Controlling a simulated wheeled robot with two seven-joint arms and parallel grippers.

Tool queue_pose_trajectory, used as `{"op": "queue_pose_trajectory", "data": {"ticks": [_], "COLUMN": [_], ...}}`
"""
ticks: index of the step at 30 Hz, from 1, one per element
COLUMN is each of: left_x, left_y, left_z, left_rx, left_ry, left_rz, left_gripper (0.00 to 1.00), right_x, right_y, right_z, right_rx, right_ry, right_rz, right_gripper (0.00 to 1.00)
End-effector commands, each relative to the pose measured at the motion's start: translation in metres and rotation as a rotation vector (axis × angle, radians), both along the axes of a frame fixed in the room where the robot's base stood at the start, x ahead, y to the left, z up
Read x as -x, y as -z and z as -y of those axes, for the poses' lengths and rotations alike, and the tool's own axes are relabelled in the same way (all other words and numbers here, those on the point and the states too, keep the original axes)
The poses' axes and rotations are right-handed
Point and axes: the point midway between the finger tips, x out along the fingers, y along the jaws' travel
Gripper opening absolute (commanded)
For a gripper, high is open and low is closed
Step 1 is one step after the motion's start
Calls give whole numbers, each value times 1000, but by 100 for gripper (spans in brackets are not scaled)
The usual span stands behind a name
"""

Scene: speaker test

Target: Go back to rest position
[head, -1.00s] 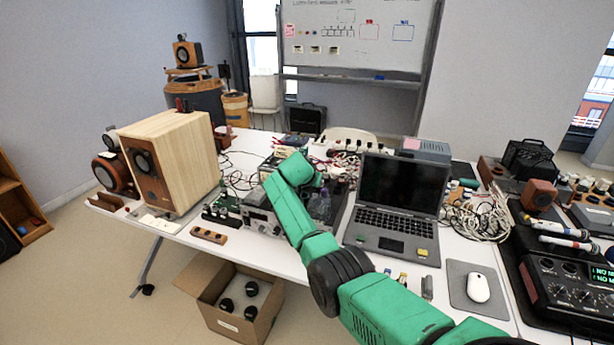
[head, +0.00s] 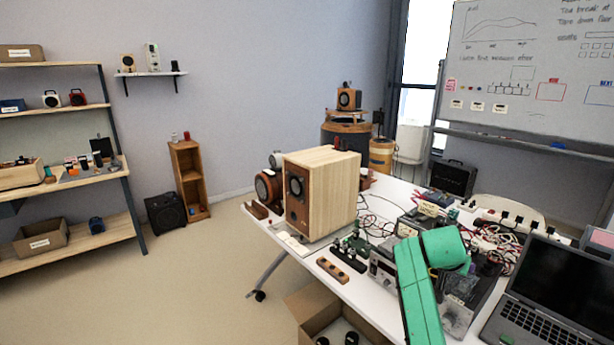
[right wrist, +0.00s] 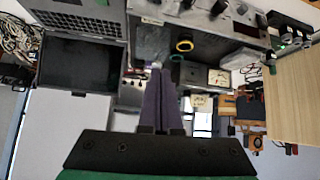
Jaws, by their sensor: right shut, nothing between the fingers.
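My right arm is green and comes up from the bottom in the head view, its bent end (head: 445,248) above the table's electronics. The right gripper's fingers are hidden in the head view. In the right wrist view the dark, slim fingers of my right gripper (right wrist: 158,72) are together with nothing between them. Beyond them are a metal instrument with a dial (right wrist: 218,77) and the laptop (right wrist: 83,65). The wooden speaker (right wrist: 292,92) is at the right edge. My left gripper is in neither view.
The white table (head: 385,318) holds the wooden speaker (head: 335,190), tangled cables and the laptop (head: 548,328). A cardboard box (head: 312,303) stands on the floor by the table. A shelf rack (head: 120,170) is at the far left, with clear floor (head: 180,280) between.

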Motion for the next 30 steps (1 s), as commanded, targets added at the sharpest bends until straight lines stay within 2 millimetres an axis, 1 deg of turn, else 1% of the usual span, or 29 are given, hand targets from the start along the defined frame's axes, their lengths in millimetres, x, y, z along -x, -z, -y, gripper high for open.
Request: {"op": "queue_pose_trajectory", "data": {"ticks": [1, 2, 3, 5, 6, 9, 12, 15, 20, 25, 27, 29, 30], "left_x": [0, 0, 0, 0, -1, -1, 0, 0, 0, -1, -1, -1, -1], "left_y": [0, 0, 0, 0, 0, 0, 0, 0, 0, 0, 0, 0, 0], "left_z": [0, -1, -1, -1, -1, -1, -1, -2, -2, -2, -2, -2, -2], "left_rx": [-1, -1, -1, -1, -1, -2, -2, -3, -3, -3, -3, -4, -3], "left_ry": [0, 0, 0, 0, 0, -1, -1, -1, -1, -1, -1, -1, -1], "left_rz": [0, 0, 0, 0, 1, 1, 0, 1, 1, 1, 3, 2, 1], "left_gripper": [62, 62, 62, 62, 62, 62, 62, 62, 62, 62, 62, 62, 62], "right_x": [22, 35, 54, 83, 101, 139, 171, 200, 243, 285, 278, 274, 273], "right_y": [35, 54, 77, 104, 118, 143, 158, 167, 175, 175, 198, 215, 227], "right_z": [-8, -15, -25, -41, -51, -74, -94, -111, -136, -162, -161, -162, -162], "right_rx": [6, 8, 7, 2, -3, -22, -42, -66, -107, -158, -159, -163, -165], "right_ry": [-67, -120, -191, -296, -361, -495, -605, -700, -836, -971, -968, -966, -967], "right_rz": [-61, -96, -143, -204, -237, -304, -352, -388, -435, -470, -481, -487, -492], "right_gripper": [0, 0, 0, 0, 0, 0, 0, 0, 0, 0, 0, 0, 0]}}
